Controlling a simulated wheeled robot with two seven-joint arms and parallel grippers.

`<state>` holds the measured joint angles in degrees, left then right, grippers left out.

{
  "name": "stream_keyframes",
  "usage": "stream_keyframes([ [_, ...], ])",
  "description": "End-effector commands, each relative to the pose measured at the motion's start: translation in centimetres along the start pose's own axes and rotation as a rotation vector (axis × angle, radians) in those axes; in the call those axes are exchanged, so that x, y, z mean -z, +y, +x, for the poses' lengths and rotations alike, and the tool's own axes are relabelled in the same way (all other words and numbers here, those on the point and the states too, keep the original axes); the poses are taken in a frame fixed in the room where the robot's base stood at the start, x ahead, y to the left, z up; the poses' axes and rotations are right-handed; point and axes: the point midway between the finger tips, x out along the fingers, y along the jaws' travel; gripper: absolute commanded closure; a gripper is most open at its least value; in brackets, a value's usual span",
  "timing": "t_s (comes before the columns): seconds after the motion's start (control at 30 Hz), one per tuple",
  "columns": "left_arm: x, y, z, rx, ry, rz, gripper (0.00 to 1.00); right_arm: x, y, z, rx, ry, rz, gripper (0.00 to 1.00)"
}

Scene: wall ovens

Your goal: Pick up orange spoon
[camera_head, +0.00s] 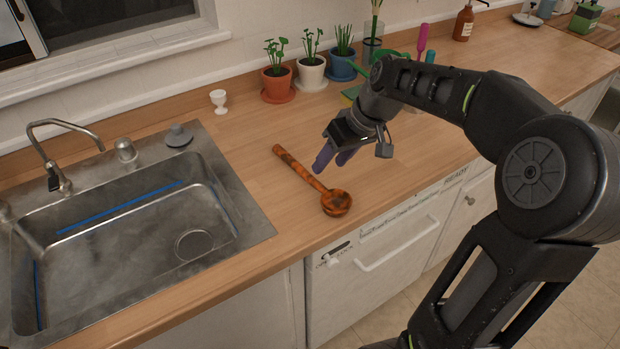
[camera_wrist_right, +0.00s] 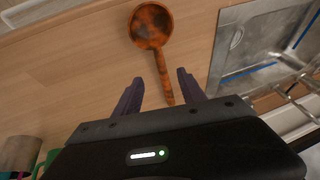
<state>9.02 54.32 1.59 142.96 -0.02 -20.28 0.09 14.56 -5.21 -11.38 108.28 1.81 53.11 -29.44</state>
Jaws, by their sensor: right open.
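The orange spoon (camera_head: 303,172), mottled with dark patches, lies on the wooden counter (camera_head: 245,155) right of the sink. Its round bowl is near the front edge and its handle points back and left. My right gripper (camera_head: 334,160) is just right of the handle in the head view, above the counter. In the right wrist view the spoon (camera_wrist_right: 160,60) has its bowl at the top, and its handle runs down between the purple fingers of the gripper (camera_wrist_right: 160,92). The fingers are apart and empty. My left gripper is not in view.
A steel sink (camera_head: 258,226) with a faucet (camera_head: 58,155) is on the left. A white egg cup (camera_head: 218,101) and several potted plants, one in a terracotta pot (camera_head: 277,84), stand at the back. A white dishwasher (camera_head: 345,290) is below the counter.

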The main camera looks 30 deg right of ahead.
Motion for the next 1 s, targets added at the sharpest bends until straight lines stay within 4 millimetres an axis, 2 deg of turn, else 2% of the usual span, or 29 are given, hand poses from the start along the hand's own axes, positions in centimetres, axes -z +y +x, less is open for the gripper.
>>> stream_keyframes([
  [0.17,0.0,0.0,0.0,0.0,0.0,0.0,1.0,0.0,0.0,0.2,0.0,-0.001,0.0,0.52],
  [0.43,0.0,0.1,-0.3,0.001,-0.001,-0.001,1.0,0.0,-0.1,2.5,0.001,-0.001,0.002,0.52],
  [0.77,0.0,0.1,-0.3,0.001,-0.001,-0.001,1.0,0.0,-0.1,2.8,0.0,0.0,0.001,0.52],
  [1.0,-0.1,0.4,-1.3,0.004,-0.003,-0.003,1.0,-0.2,-0.3,5.5,0.002,-0.005,0.001,0.52],
])
